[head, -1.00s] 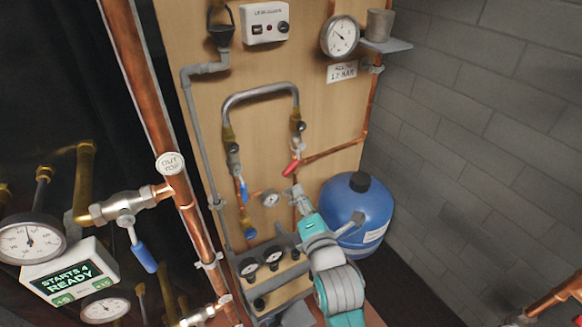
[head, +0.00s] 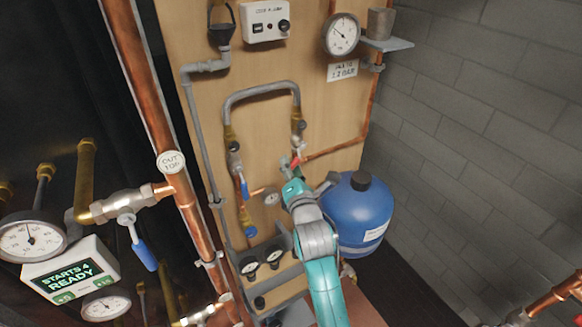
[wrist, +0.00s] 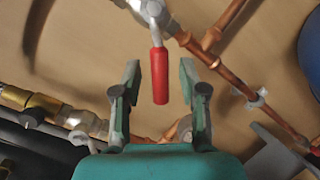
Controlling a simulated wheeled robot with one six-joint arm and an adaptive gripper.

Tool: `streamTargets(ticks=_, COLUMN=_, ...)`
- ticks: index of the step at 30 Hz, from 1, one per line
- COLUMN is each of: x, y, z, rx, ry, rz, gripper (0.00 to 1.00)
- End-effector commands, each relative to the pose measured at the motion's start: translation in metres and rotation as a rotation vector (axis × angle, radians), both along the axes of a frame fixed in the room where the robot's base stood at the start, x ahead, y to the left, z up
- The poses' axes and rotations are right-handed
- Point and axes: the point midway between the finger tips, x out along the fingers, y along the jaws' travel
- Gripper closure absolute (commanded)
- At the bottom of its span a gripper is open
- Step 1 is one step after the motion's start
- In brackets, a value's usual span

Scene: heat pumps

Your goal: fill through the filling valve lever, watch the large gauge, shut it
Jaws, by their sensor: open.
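The red filling valve lever (wrist: 159,76) hangs from its silver valve in the wrist view. Its free end lies between the two open fingers of my gripper (wrist: 158,85), with a gap visible on each side. In the head view the lever (head: 295,161) is mostly hidden behind my gripper (head: 289,166), on the right leg of the grey hose loop. The large gauge (head: 341,35) is at the top right of the wooden board, its needle pointing to the upper left. A small sign (head: 342,70) below it appears to read 1.2 bar.
A blue vessel (head: 352,215) stands close to the right of my arm. Copper pipe (wrist: 258,98) runs close to the right finger. A display (head: 68,276) reads "STARTS 4 READY" at the lower left.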

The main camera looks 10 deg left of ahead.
Motion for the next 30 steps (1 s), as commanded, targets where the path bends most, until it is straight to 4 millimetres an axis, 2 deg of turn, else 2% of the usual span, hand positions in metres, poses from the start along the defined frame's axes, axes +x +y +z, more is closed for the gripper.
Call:
streamTargets(ticks=11, x=0.0051, y=0.0014, z=-0.0002, rx=0.000, ry=0.001, rz=-0.001, gripper=0.58)
streamTargets(ticks=16, x=0.0050, y=0.0014, z=-0.0002, rx=0.001, ry=0.000, rz=0.000, gripper=1.00)
streamTargets(ticks=30, x=0.0042, y=0.0026, z=0.0021, rx=0.032, ry=0.022, rz=0.000, gripper=1.00)
